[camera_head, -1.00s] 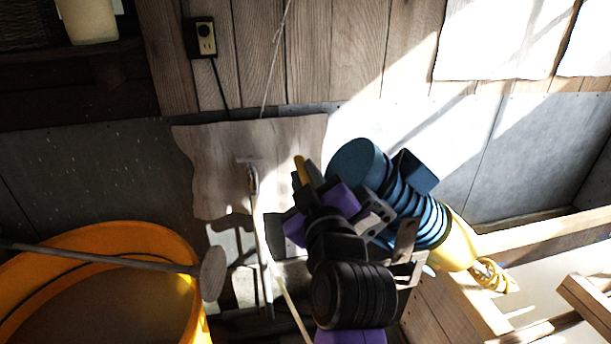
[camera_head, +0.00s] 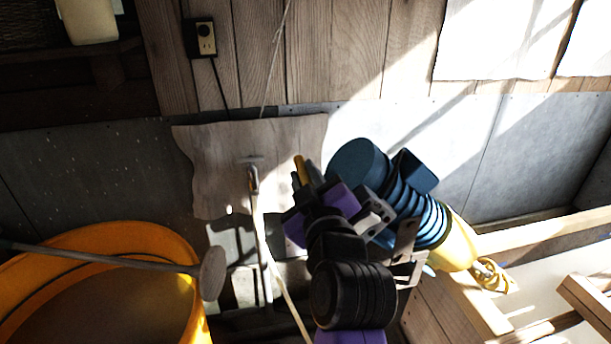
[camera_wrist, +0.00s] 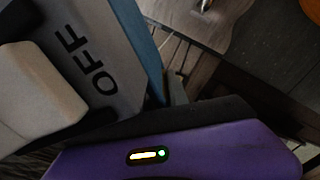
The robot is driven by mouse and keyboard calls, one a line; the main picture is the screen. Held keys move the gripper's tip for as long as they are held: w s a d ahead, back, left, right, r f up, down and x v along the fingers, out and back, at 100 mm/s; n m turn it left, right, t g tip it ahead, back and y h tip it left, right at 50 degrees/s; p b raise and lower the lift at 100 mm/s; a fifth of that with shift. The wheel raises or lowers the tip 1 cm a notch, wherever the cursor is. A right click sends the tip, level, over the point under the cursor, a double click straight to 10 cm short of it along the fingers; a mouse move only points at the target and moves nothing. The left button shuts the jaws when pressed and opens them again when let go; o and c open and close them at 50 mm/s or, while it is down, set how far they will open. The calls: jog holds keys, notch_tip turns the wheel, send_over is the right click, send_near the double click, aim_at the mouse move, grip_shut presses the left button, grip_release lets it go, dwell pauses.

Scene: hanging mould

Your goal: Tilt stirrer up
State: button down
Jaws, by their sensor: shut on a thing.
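A grey rod with a round plate at its end, which looks like the stirrer (camera_head: 211,273), reaches over the orange tub at lower left. A blue ribbed motor-like body (camera_head: 358,166) with a yellow end stands just right of my gripper. I cannot tell whether it joins the rod. My gripper (camera_head: 302,180) is shut, with a short yellow bar (camera_head: 300,166) showing at its tips. The grip itself is mostly hidden. In the wrist view, a grey panel marked OFF (camera_wrist: 90,70) with a beige button (camera_wrist: 38,95) is very close.
The orange tub (camera_head: 190,250) fills the lower left. A thin pale rod (camera_head: 258,215) hangs before a wavy-edged board (camera_head: 215,150). A wooden frame (camera_head: 560,228) is at the right. A wall outlet (camera_head: 203,38) is at the back.

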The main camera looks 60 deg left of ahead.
jog(key=s+a+f+n+b, duration=0.2)
jog(key=s+f+n+b, duration=0.3)
jog(key=f+b, duration=0.4)
jog(key=shift+s+f+n+b, duration=0.15)
jog(key=shift+f+n+b, duration=0.25)
jog(key=shift+f, duration=0.45)
jog(key=shift+a+f, duration=0.1)
jog(key=c, duration=1.3)
grip_release()
jog(key=shift+r, duration=0.2)
jog(key=v, duration=0.8)
jog(key=shift+b, duration=0.35)
jog(key=shift+a+f, duration=0.1)
